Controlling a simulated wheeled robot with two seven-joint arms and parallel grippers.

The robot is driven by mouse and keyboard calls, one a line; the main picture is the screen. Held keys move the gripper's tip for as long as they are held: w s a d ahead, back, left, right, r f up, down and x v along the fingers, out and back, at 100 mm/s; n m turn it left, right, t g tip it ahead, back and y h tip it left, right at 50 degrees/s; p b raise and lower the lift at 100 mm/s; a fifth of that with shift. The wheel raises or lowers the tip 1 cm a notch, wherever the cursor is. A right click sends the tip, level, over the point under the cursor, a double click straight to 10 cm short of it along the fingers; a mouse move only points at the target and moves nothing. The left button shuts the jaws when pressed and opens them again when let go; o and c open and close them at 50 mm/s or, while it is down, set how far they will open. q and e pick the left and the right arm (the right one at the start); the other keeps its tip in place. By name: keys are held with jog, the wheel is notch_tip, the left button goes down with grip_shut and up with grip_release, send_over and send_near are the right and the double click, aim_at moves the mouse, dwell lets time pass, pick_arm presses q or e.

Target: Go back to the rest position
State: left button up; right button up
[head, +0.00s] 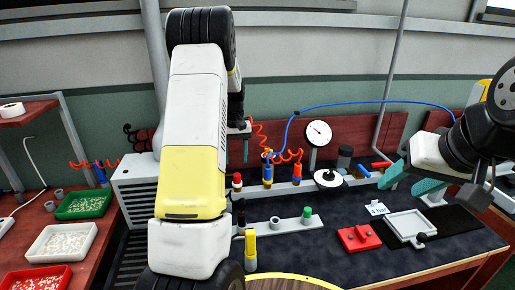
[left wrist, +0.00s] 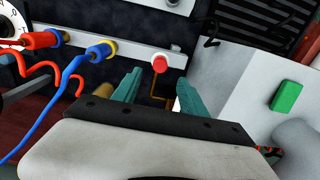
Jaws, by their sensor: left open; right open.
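My left arm rises through the middle of the head view, bent at the top, and hides part of the bench behind it. My left gripper (head: 242,136) hangs down beyond it, mostly hidden there. In the left wrist view its teal fingers (left wrist: 157,92) are apart with nothing between them. A red-and-white knob (left wrist: 160,63) shows beyond the fingertips, apart from them as far as I can tell. My right gripper (head: 410,177) is at the right of the head view, open and empty, above the dark bench.
The dark bench (head: 335,262) carries a red block (head: 358,238), a white square frame (head: 408,226) and a rail with colored fittings. A blue hose (head: 350,104) arches behind. Trays of small parts, including a white tray (head: 38,256), stand on the left. The bench front is mostly clear.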

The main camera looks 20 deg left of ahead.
pick_arm(q)
jog(key=s+d+r+m+t+h, duration=0.1)
jog(key=s+d+r+t, duration=0.1)
jog(key=s+d+r, duration=0.45)
jog(key=s+d+r+m+t, duration=0.15)
jog(key=s+r, duration=0.25)
jog(key=r, duration=0.5)
jog(key=s+d+r+m+t, duration=0.1)
jog(key=s+d, duration=0.3)
jog(key=s, duration=0.5)
jog(key=s+d+r+m+t+h, duration=0.1)
jog(key=s+d, duration=0.3)
jog(key=s, duration=0.6)
jog(key=shift+r+m+t, duration=0.35)
jog(key=shift+r+m, duration=0.3)
jog(key=shift+r, duration=0.1)
